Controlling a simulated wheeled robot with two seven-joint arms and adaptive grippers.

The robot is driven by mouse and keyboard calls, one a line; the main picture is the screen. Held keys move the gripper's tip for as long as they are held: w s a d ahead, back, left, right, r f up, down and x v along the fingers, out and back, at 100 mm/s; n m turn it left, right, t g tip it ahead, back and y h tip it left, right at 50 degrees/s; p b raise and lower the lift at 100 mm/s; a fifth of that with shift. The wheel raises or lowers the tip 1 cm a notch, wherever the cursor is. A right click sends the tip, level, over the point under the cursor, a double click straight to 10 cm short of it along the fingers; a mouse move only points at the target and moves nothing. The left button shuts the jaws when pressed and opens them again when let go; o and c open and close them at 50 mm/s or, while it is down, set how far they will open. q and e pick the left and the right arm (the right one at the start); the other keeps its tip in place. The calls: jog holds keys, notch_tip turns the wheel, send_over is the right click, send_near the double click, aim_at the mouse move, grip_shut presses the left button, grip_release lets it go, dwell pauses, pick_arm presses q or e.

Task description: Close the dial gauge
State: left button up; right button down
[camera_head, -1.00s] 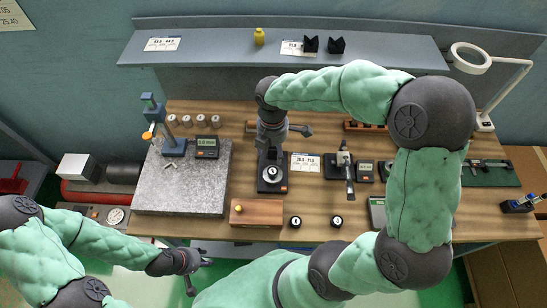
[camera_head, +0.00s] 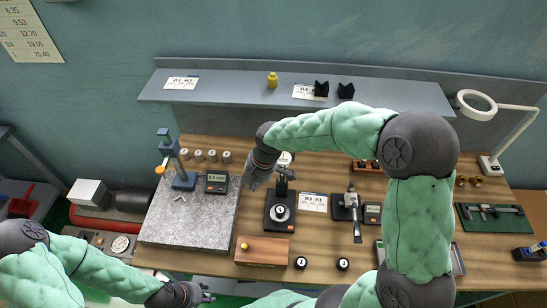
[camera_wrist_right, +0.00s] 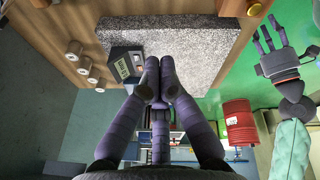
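The dial gauge appears to be the black device with a round white dial (camera_head: 280,212) on a black base on the bench, left of a white card. Its upper rear part is partly covered by my right arm. My right gripper (camera_head: 252,184) is just left of the device, apart from it. In the right wrist view its fingertips (camera_wrist_right: 158,66) are together with nothing visible between them, pointing toward a digital readout and the granite plate. My left gripper (camera_head: 207,293) is low at the left, in front of the bench; in the wrist view it shows with fingers spread (camera_wrist_right: 275,45).
A granite plate (camera_head: 190,222) with a blue stand (camera_head: 183,178) and a digital readout (camera_head: 216,182) is left of my right gripper. A wooden block (camera_head: 262,252) and two small black round pieces (camera_head: 300,262) are in front. A grey shelf (camera_head: 225,98) runs behind.

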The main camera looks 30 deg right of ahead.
jog(key=w+a+r+m+t+p, duration=0.2)
jog(key=w+a+t+p, duration=0.15)
jog(key=w, duration=0.45)
jog(key=w+a+r+m+t+p, duration=0.1)
jog(key=w+a+m+t+p, duration=0.2)
jog(key=w, duration=0.5)
jog(key=s+d+m+g+h+p, duration=0.2)
jog(key=s+d+m+h+p, duration=0.35)
jog(key=d+h, duration=0.75)
jog(key=w+d+f+n+p, duration=0.1)
jog(key=w+d+f+p, duration=0.1)
jog(key=d, duration=0.3)
jog(key=shift+w+d+f+h, duration=0.3)
jog(key=shift+w+f, duration=0.25)
jog(key=shift+f, duration=0.25)
jog(key=shift+t, duration=0.25)
